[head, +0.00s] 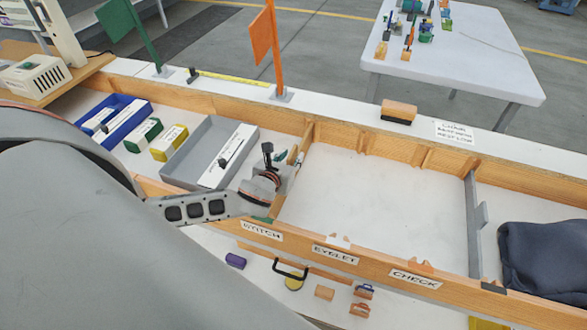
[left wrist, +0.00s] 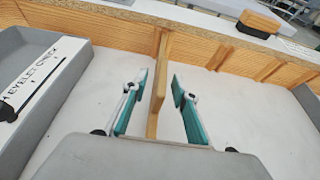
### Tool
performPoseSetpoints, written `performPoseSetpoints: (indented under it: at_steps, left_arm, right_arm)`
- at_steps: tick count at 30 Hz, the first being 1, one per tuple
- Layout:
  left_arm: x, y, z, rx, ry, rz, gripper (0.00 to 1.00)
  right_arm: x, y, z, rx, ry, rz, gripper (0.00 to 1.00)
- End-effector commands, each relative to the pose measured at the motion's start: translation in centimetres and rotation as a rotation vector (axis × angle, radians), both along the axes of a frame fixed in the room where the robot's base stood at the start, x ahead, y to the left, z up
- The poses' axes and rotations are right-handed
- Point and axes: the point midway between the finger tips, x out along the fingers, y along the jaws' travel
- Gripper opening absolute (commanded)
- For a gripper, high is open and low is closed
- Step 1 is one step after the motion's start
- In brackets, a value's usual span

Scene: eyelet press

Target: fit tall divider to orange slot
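A wooden divider (head: 298,170) stands upright across the long wooden tray, between the STITCH and EYELET sections. My left gripper (head: 280,172) is over it. In the left wrist view the open teal fingers (left wrist: 160,105) stand on either side of the divider (left wrist: 158,85), with a visible gap on the right. The divider's near end is partly hidden by my gripper. An orange notch marker (head: 420,265) shows on the tray's front wall above the CHECK label. A white marker (head: 340,241) is above EYELET. My right gripper is not in view.
A grey divider (head: 473,220) crosses the tray farther right, with dark cloth (head: 545,258) beyond it. A grey bin (head: 185,160) and several boxes lie left. An orange flag (head: 262,38) stands behind. The EYELET section floor (head: 385,195) is clear.

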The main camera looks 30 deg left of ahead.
Motion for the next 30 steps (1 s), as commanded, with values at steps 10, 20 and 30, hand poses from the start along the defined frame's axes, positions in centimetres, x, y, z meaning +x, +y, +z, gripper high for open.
performPoseSetpoints:
  at_steps: [10,20,30]
  left_arm:
    - [4.2,0.9,-1.5,-0.001,0.000,0.001,0.28]
    - [5.2,1.2,-1.9,0.000,0.000,0.000,0.28]
    - [5.3,1.2,-1.8,0.000,-0.002,0.000,0.00]
  right_arm:
    - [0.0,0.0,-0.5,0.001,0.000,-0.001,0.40]
    - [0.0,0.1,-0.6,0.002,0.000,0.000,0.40]
    - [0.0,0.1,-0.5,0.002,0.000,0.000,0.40]
